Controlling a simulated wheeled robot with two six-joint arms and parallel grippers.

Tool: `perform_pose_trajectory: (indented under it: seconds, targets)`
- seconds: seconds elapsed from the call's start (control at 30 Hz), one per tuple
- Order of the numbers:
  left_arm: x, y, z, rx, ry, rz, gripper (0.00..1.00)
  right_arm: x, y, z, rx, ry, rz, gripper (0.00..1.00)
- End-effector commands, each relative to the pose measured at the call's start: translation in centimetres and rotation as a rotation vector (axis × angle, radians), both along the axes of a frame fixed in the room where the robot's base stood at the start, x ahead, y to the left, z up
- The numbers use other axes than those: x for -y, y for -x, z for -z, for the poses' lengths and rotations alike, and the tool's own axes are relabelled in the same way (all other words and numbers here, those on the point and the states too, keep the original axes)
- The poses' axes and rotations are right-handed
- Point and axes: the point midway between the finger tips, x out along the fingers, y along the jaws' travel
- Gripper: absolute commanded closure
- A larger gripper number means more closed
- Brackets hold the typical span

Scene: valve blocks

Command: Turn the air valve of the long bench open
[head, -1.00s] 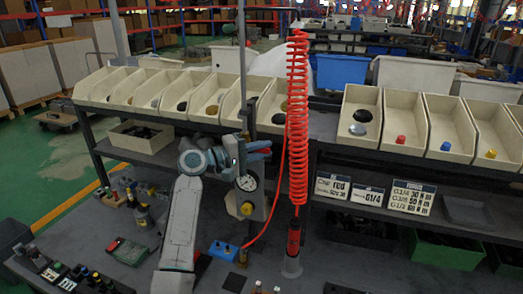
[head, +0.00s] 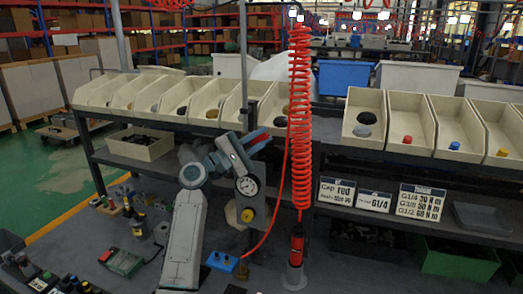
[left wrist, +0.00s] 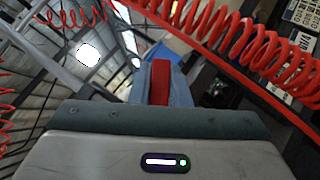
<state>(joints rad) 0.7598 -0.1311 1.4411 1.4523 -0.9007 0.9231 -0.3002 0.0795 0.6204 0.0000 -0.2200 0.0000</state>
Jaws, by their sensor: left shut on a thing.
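The air valve's red handle (head: 256,136) shows between the fingers of my left gripper (head: 258,141), above the round pressure gauge (head: 247,186) on the post of the long bench. In the left wrist view the red handle (left wrist: 160,82) stands between the two blue-grey fingers of my left gripper (left wrist: 160,72), which is shut on it. The gripper is tilted up to the right. The valve body is hidden behind the gripper. My right gripper is not in view.
A red coiled hose (head: 300,115) hangs just right of the gauge, with a red-and-black tool (head: 297,243) at its lower end. A yellow knob (head: 247,215) sits under the gauge. Beige bins (head: 207,103) line the upper shelf. A blue box (head: 222,261) lies on the bench top.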

Motion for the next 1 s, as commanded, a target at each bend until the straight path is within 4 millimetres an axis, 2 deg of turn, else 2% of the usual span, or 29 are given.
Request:
perform_pose_trajectory:
  seconds: [0.2, 0.67, 0.7, 0.8, 1.0]
  targets:
    - [-0.16, -0.07, -0.03, -0.023, 0.060, 0.001, 1.00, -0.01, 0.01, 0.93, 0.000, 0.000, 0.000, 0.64]
    - [-0.22, -0.10, -0.17, -0.028, 0.074, 0.001, 1.00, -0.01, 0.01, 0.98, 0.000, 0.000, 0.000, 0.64]
    - [-0.22, -0.10, -0.17, -0.028, 0.073, 0.001, 0.80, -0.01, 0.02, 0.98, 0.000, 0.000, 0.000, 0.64]
    - [-0.23, -0.10, -0.20, -0.027, 0.073, 0.001, 0.62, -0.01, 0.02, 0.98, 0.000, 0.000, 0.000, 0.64]
    - [-0.24, -0.09, -0.29, -0.026, 0.073, 0.000, 0.62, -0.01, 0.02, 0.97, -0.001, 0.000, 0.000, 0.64]
